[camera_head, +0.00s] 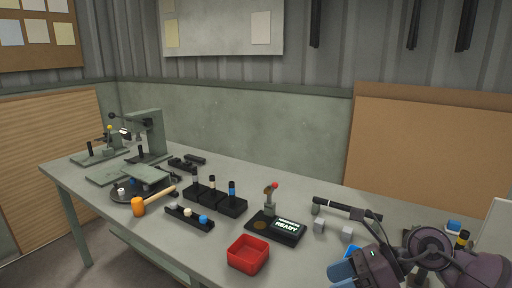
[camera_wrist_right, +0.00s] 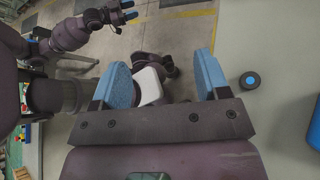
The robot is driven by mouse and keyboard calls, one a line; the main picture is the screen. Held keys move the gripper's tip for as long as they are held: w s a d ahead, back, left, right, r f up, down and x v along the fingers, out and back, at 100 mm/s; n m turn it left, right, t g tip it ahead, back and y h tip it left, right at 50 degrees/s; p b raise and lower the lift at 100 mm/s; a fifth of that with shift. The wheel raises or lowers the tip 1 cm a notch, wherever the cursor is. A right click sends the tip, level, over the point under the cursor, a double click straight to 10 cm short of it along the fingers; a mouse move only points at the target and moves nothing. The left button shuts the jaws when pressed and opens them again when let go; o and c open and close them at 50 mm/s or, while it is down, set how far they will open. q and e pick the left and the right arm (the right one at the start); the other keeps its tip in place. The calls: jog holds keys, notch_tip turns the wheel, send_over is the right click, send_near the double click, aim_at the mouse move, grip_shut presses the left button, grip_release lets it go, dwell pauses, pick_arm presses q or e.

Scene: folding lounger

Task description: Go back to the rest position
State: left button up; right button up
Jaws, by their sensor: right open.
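My right gripper (camera_head: 342,272) is at the lower right of the head view, over the table's front edge. In the right wrist view its two blue fingers (camera_wrist_right: 167,80) stand wide apart, with nothing held between them. A white piece and dark parts of my own body show beyond the fingers. Another gripper with blue tips, which looks like my left one (camera_wrist_right: 129,10), shows small at the top of the wrist view; its opening is too small to judge. The left arm does not show in the head view.
The grey table (camera_head: 325,258) holds a red tray (camera_head: 248,254), a black device reading READY (camera_head: 283,228), black holders (camera_head: 215,200), an orange mallet (camera_head: 139,207) and a press (camera_head: 148,137). Grey cubes (camera_head: 319,226) and a black-handled bar (camera_head: 345,208) lie near my right arm.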

notch_tip(320, 180, up, 6)
jog(key=m+t+y, duration=0.6)
jog(key=m+t, duration=0.6)
jog(key=m, duration=0.3)
jog(key=s+d+f+m+t+h, duration=0.15)
jog(key=d+f+m+h, duration=0.4)
jog(key=m+h, duration=0.55)
jog(key=s+d+f+m+t+h, duration=0.1)
jog(key=d+f+m+t+h, duration=0.2)
jog(key=d+f+m+h, duration=0.75)
jog(key=s+a+f+m+g+y, duration=0.1)
jog(key=s+a+f+m+g, duration=0.1)
jog(key=s+f+m+g, duration=0.6)
jog(key=s+a+f+m+g+y, duration=0.15)
jog(key=s+m+g, duration=0.35)
jog(key=s, duration=0.8)
jog(key=w+f+n+t, duration=0.2)
jog(key=w+f+t, duration=0.5)
jog(key=f, duration=0.3)
jog(key=shift+w+a+f+y, duration=0.15)
jog(key=shift+w+y, duration=0.1)
jog(key=shift+y, duration=0.15)
